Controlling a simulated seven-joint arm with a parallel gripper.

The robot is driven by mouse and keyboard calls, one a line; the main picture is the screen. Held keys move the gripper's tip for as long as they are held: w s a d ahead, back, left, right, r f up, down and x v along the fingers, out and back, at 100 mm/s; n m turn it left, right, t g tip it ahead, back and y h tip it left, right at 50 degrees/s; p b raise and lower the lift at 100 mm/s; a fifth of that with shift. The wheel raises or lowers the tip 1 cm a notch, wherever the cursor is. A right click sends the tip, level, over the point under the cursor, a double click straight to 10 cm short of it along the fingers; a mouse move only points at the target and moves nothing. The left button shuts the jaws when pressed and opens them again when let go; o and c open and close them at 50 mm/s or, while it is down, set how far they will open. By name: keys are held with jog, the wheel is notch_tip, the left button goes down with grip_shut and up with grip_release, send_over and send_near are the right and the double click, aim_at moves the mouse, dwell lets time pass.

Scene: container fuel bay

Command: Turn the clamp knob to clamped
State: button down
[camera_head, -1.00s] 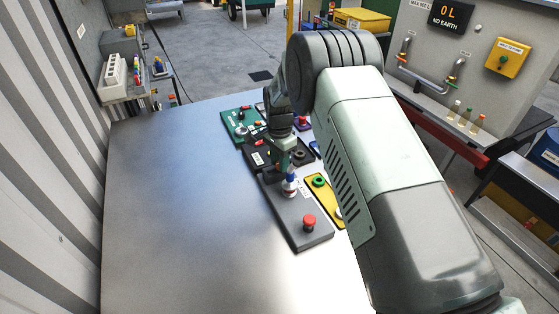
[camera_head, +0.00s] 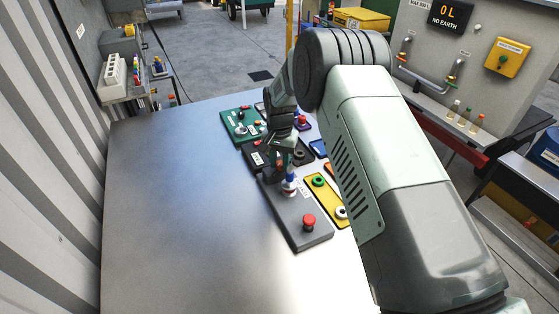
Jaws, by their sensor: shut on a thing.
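My gripper (camera_head: 281,163) points down over the black panel (camera_head: 256,158) in the middle of the row of panels on the table. Its jaws are shut on what I take to be the clamp knob. The knob is small and mostly hidden by the jaws and the wrist, so its pointer and the setting it stands at cannot be read.
A yellow panel (camera_head: 326,200) lies right, a green one (camera_head: 237,126) behind. The metal table (camera_head: 180,210) is clear on the left.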

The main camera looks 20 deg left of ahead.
aim_at(281, 164)
jog(key=n, duration=0.5)
jog(key=shift+d+n, duration=0.1)
jog(key=shift+n, duration=0.2)
jog(key=n, duration=0.5)
jog(key=shift+n, duration=0.4)
jog(key=c, duration=0.8)
grip_release()
jog(key=shift+w, duration=0.1)
notch_tip(281, 164, up, 11)
jog(key=shift+f, duration=0.1)
